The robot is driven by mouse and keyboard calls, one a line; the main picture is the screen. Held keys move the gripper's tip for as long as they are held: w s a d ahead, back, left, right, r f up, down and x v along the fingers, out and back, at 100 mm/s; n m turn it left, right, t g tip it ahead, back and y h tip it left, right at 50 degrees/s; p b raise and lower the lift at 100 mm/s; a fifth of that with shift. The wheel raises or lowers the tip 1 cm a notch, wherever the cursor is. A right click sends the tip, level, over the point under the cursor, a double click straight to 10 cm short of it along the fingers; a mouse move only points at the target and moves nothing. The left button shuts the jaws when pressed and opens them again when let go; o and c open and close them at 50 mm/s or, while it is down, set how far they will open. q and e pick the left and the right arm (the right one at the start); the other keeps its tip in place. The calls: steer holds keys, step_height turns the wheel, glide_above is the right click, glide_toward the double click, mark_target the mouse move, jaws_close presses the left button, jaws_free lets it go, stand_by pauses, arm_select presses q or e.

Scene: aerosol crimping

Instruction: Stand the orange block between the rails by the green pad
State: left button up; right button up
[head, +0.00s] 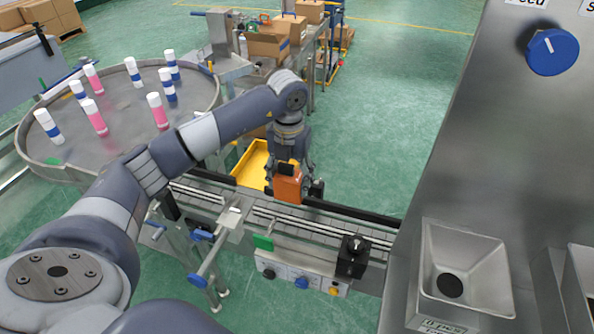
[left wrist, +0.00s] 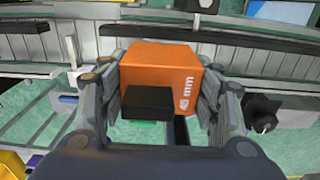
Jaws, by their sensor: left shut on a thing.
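The orange block (head: 288,187) is in my left gripper (head: 292,180), over the conveyor's far side in the head view. In the left wrist view the orange block (left wrist: 160,68) sits between both fingers of my left gripper (left wrist: 168,85), with a black piece on its near face and "mm" lettering at its right. The green pad (head: 263,242) is on the conveyor's near side, below and left of the block. The rails (head: 330,228) run along the conveyor. I cannot tell whether the block touches the belt. My right gripper is not in view.
A yellow bin (head: 251,165) stands behind the conveyor. A black fixture (head: 352,256) stands on the near rail to the right. A round table (head: 60,120) with several cans is at the left. A steel machine with a hopper (head: 465,270) fills the right side.

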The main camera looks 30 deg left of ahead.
mark_target(288, 198)
arm_select(q)
steer(key=shift+s+f+b, duration=0.6)
steer(key=shift+s+f, duration=0.1)
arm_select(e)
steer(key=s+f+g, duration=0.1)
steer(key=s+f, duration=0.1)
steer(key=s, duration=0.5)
arm_select(q)
steer(key=f+b, duration=0.2)
steer(key=f, duration=0.1)
steer(key=shift+w+f, duration=0.2)
steer(key=shift+f, duration=0.05)
steer(key=shift+f+b, duration=0.3)
steer(key=shift+f, duration=0.35)
step_height(288, 198, down, 2)
steer(key=shift+b, duration=0.8)
steer(key=shift+f, duration=0.3)
steer(key=o, duration=1.3)
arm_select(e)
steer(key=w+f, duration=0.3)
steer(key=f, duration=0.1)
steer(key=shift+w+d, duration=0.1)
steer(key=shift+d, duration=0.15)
